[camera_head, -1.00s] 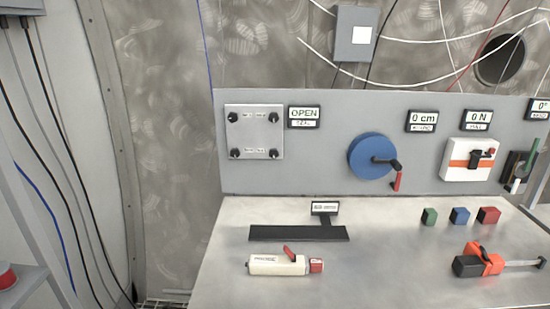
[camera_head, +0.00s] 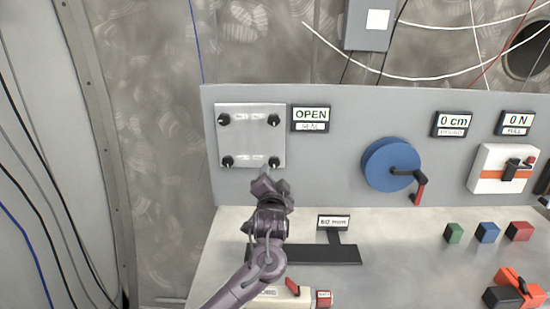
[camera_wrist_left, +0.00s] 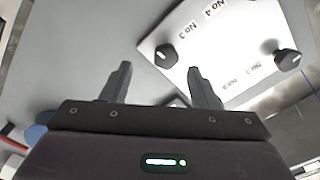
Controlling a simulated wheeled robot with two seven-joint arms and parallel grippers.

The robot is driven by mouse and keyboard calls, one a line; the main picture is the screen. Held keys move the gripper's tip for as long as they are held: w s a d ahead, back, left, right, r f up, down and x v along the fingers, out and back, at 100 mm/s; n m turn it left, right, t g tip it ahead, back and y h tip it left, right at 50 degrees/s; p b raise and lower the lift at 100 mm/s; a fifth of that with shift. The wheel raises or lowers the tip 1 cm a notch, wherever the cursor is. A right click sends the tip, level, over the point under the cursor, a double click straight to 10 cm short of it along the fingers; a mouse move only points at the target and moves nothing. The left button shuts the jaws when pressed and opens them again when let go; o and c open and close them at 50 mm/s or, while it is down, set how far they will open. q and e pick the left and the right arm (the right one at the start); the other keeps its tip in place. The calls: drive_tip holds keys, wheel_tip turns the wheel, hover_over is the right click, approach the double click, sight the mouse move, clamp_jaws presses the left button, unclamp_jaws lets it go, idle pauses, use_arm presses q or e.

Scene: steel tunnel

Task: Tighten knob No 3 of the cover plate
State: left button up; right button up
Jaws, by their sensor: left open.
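The cover plate (camera_head: 250,138) is a pale square on the upright grey panel, with a black knob at each corner. In the head view its labels are too small to read. In the left wrist view the plate (camera_wrist_left: 230,50) shows tilted at upper right. There, a black knob (camera_wrist_left: 165,55) sits beside the label "No.3", and another knob (camera_wrist_left: 288,60) is farther right. My left gripper (camera_head: 272,183) is just below the plate's lower right knob (camera_head: 274,162). In the left wrist view its fingers (camera_wrist_left: 159,70) are apart and empty, pointing towards the No.3 knob; contact cannot be told.
An "OPEN" seal display (camera_head: 310,114) is right of the plate. A blue wheel (camera_head: 385,165) with a red handle sticks out farther right. The bench carries a black bar (camera_head: 335,252), a white-and-red tool (camera_head: 292,299), coloured blocks (camera_head: 487,232) and an orange-black tool (camera_head: 515,290).

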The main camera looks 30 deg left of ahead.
sight(275, 163)
use_arm(q)
drive_tip(key=shift+w+a+r+p, duration=0.2)
drive_tip(key=shift+w+r+p, duration=0.1)
drive_tip(key=shift+r, duration=0.2)
drive_tip(key=shift+w+a+r+p, duration=0.15)
drive_tip(key=shift+w+r+p, duration=0.1)
drive_tip(key=shift+r, duration=0.2)
drive_tip(key=x, duration=0.2)
drive_tip(key=shift+w+a+f, duration=0.15)
drive_tip(key=shift+w, duration=0.15)
drive_tip(key=shift+f+p+x, duration=0.2)
drive_tip(key=shift+p+x, duration=0.2)
drive_tip(key=shift+x, duration=0.65)
drive_tip(key=shift+w, duration=0.1)
drive_tip(key=shift+a, duration=0.1)
drive_tip(key=c, duration=0.9)
drive_tip(key=shift+c, duration=0.4)
use_arm(e)
drive_tip(key=s, duration=0.1)
drive_tip(key=s+d+r, duration=0.1)
drive_tip(key=s+r, duration=0.1)
drive_tip(key=shift+s+d, duration=0.25)
drive_tip(key=shift+d, duration=0.1)
